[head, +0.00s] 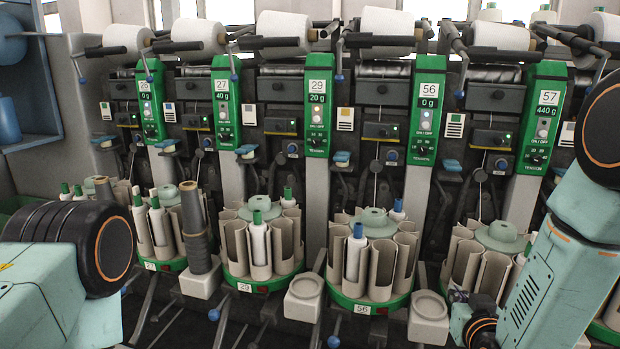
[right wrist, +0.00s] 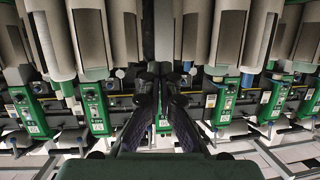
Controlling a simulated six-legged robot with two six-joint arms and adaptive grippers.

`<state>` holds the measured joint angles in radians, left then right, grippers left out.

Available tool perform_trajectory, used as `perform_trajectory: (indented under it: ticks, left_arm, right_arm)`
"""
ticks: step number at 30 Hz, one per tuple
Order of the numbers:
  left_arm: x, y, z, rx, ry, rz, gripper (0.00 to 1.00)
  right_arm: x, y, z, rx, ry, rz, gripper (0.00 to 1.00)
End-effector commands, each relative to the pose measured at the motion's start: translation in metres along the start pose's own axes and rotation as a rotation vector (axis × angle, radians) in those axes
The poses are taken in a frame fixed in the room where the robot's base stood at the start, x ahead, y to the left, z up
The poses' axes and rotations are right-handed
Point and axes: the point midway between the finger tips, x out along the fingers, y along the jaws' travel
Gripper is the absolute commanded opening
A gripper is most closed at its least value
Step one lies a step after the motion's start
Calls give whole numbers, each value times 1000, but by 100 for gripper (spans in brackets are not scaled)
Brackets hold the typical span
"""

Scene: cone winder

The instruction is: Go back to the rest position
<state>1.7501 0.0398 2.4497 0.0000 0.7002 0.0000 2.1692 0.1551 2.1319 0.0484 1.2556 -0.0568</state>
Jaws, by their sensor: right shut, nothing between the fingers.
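My right gripper (head: 458,297) is low at the right in the head view, in front of the bobbin magazine (head: 467,273) under the unit marked 57. In the right wrist view, its two dark fingers (right wrist: 160,76) come together at the tips with nothing between them. That view appears upside down, with tubes at the top and green unit panels below. My left arm shows at the left edge of the head view, but its gripper is outside the picture.
The cone winder fills the view with green panels (head: 319,112) and white yarn cones (head: 385,30). Round magazines hold bobbins (head: 357,255). Grey pegs' blocks (head: 304,297) and blue-tipped levers (head: 334,341) stick out in front. A dark tube (head: 194,228) stands on a block.

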Motion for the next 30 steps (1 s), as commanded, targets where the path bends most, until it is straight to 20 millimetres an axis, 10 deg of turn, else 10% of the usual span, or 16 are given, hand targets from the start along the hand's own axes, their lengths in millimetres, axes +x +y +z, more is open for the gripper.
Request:
perform_trajectory:
  ticks: [8, 15, 22, 30]
  left_arm:
    - [0, 0, 0, 0, -1, 0, 47]
    - [0, 0, 0, 0, -1, 0, 47]
    - [0, 0, 0, 0, -1, 0, 47]
    - [0, 0, 0, 0, -1, 0, 47]
  right_arm:
    - [-82, -7, 161, -26, -542, -41, 0]
    - [-200, 0, 267, -67, -982, -52, 0]
    - [-292, 10, 319, -113, -1243, -57, 0]
    - [-310, 14, 332, -122, -1289, -55, 0]
